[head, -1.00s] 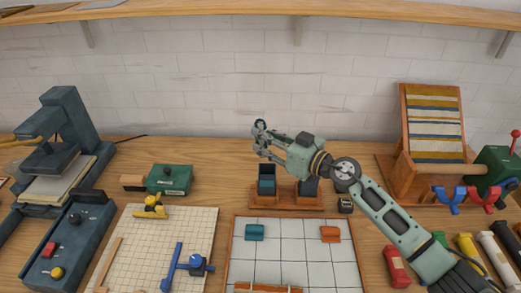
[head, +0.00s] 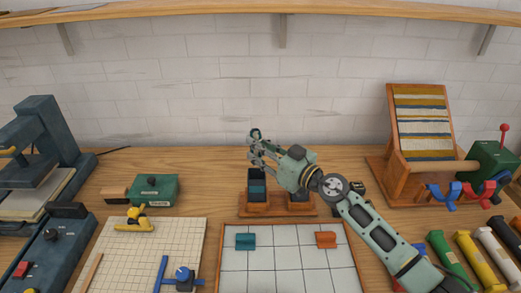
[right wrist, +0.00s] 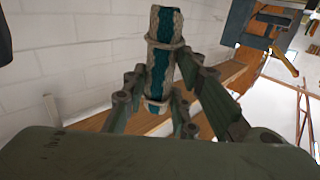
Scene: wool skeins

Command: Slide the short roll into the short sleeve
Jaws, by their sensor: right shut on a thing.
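My right gripper (head: 257,153) is shut on a roll (right wrist: 161,58), a teal and beige-grey piece with cord-like bands in the right wrist view. In the head view the roll is small and partly covered by the fingers. The gripper is just above the left of two upright sleeves on a wooden stand. This left sleeve (head: 257,188) is dark with a teal front. The right sleeve (head: 300,198) is mostly hidden behind my gripper and arm. I cannot tell whether the roll's lower end touches the left sleeve's mouth. My left gripper is not in view.
A tiled board (head: 285,270) with a teal and an orange piece lies in front of the stand (head: 268,210). A green box (head: 156,188) and a cutting mat (head: 150,240) are to the left. A loom (head: 420,150) and several coloured rolls are at the right.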

